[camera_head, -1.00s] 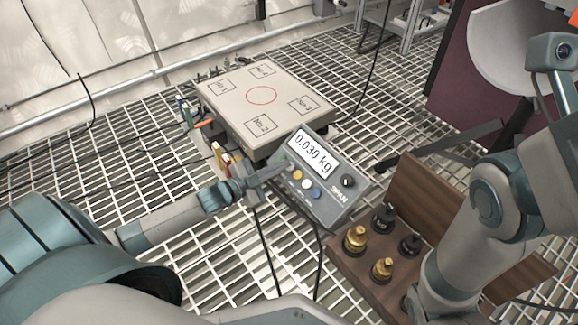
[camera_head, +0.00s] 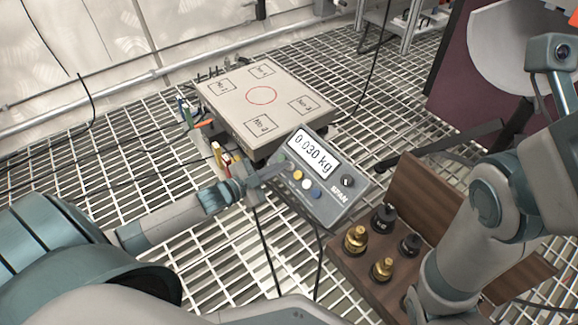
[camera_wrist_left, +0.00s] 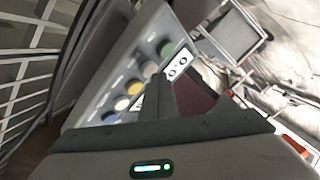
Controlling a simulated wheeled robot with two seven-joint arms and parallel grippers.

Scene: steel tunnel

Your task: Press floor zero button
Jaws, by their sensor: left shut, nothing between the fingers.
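The grey indicator box (camera_head: 330,205) stands tilted on the grating, and its display (camera_head: 313,153) reads 0.030 kg. A row of coloured buttons, among them yellow (camera_head: 297,175), white (camera_head: 306,184) and blue (camera_head: 316,192), runs below the display. My left gripper (camera_head: 280,169) is shut and empty at the box's left end. In the left wrist view its dark fingers (camera_wrist_left: 158,97) are close to the green button (camera_wrist_left: 166,49) and yellow button (camera_wrist_left: 150,69). I cannot tell whether they touch the panel. The button labels are too small to read. My right gripper is not in view.
A weighing platform (camera_head: 235,88) with a red circle sits behind the box. A wooden case (camera_head: 345,262) with brass and black weights (camera_head: 382,268) is at the right, near my right arm. Cables (camera_head: 262,235) run over the grating in front.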

